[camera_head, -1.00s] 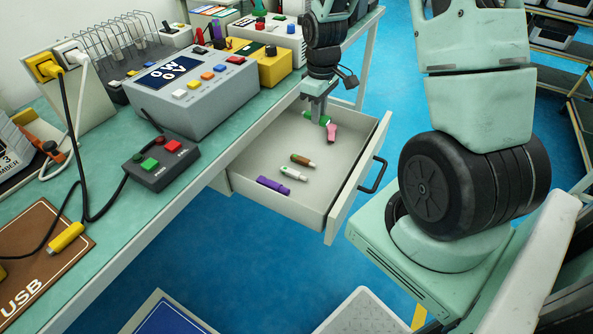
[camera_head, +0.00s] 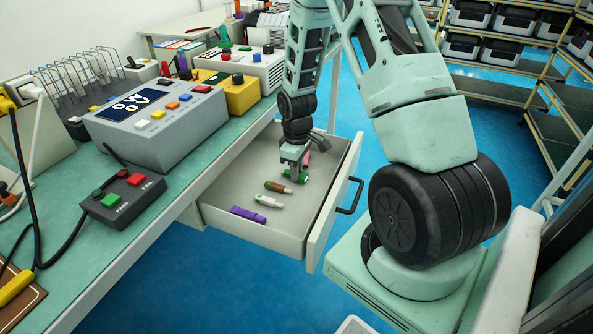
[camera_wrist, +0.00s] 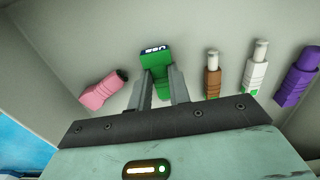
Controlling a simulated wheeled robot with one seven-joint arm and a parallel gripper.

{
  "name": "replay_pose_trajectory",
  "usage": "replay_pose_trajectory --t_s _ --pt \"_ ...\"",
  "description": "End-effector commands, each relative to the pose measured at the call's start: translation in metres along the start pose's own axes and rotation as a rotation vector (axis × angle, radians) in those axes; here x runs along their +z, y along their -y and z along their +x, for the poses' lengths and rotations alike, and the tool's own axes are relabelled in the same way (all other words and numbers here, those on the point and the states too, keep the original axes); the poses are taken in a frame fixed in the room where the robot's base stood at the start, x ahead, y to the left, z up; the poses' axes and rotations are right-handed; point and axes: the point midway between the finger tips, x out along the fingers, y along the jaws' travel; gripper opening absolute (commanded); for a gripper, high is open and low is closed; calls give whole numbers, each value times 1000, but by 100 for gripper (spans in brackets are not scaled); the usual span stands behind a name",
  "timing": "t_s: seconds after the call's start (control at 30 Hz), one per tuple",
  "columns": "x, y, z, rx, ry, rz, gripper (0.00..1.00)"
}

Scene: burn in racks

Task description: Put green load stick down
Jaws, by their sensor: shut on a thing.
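The green load stick (camera_wrist: 155,70) is between the two fingers of my gripper (camera_wrist: 160,88) in the wrist view, with its USB end pointing away from the palm. In the head view my gripper (camera_head: 292,166) is low inside the open drawer (camera_head: 228,213), and the green stick (camera_head: 288,174) shows partly at the fingertips. The fingers are shut on it. Whether the stick touches the drawer floor, I cannot tell.
In the drawer lie a pink stick (camera_wrist: 102,93), a brown one (camera_wrist: 213,78), a white one with green (camera_wrist: 255,75) and a purple one (camera_wrist: 296,80). The bench (camera_head: 165,202) with a grey device (camera_head: 160,125) is left.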

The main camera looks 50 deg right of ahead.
Motion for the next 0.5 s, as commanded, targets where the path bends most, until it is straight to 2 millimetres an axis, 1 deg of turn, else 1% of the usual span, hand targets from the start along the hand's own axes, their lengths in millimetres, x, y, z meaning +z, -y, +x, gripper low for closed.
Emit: replay_pose_trajectory --t_s 0.2,0.37,0.4,0.43,0.47,0.5 --pt "0 0 0 2 -2 0 0" --pt "0 0 4 2 -2 0 0" --pt "-1 -1 3 2 -2 0 30" --pt "-1 -1 3 2 -2 0 38" --pt "-1 -1 3 2 -2 0 41" --pt "-1 0 3 2 -2 0 41"
